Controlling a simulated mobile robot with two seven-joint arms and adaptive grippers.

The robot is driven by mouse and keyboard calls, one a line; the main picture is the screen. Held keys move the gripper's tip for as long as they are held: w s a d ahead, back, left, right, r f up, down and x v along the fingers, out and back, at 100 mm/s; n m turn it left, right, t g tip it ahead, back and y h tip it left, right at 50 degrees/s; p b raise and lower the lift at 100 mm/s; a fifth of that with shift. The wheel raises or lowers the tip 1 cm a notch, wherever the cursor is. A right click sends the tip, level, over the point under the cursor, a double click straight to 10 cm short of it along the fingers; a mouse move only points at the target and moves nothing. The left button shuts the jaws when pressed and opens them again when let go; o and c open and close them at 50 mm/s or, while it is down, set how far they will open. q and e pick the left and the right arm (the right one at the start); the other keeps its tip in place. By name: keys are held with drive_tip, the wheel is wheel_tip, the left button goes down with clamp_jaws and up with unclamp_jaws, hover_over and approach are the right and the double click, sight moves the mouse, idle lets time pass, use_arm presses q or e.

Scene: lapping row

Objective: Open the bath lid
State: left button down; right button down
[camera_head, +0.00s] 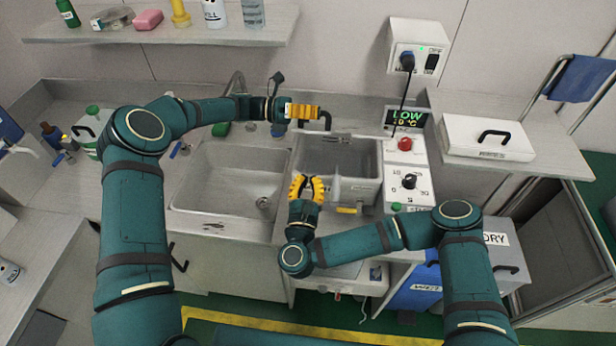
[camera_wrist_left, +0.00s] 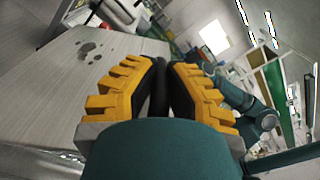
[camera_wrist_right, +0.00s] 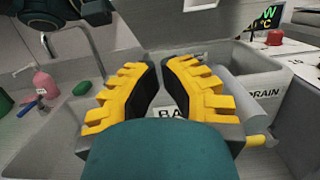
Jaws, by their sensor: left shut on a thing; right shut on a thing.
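The bath (camera_head: 368,190) is a grey metal tank right of the sink. Its lid (camera_head: 350,150) appears raised, with its grey face towards me above the opening. The lid also shows as a grey panel at the top of the right wrist view (camera_wrist_right: 190,22). My left gripper (camera_head: 318,112) is shut on the lid's black handle (camera_head: 326,121), at the lid's upper edge. My right gripper (camera_head: 306,178) is at the bath's front left and shut on what looks like its rim. A partly hidden label reading "BA" (camera_wrist_right: 170,112) shows between its fingers.
The sink basin (camera_head: 225,175) is left of the bath. A control panel with a red button (camera_head: 405,144) and black knob (camera_head: 409,181) is on the right. A shelf with bottles (camera_head: 160,22) hangs above.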

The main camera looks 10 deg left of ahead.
sight(314, 133)
drive_tip(key=w, duration=0.4)
drive_tip(key=w+r, duration=0.1)
drive_tip(key=w, duration=0.1)
drive_tip(key=shift+w+r, duration=0.1)
drive_tip(key=shift+w, duration=0.3)
drive_tip(key=shift+w+r, duration=1.4)
drive_tip(key=shift+r, duration=0.25)
drive_tip(key=shift+w+r+g, duration=0.3)
drive_tip(key=shift+w+r, duration=0.2)
drive_tip(key=shift+r, duration=0.25)
use_arm(q)
drive_tip(key=shift+s+d+f, duration=0.1)
drive_tip(key=shift+s+f, duration=0.05)
drive_tip(key=shift+f, duration=0.05)
use_arm(e)
drive_tip(key=shift+w+d+r, duration=0.15)
drive_tip(key=shift+w+r, duration=0.05)
use_arm(q)
drive_tip(key=c, duration=1.2)
unclamp_jaws()
drive_tip(key=shift+c, duration=0.2)
drive_tip(key=o, duration=0.3)
drive_tip(key=shift+r, duration=0.15)
use_arm(e)
drive_tip(key=shift+s, duration=0.15)
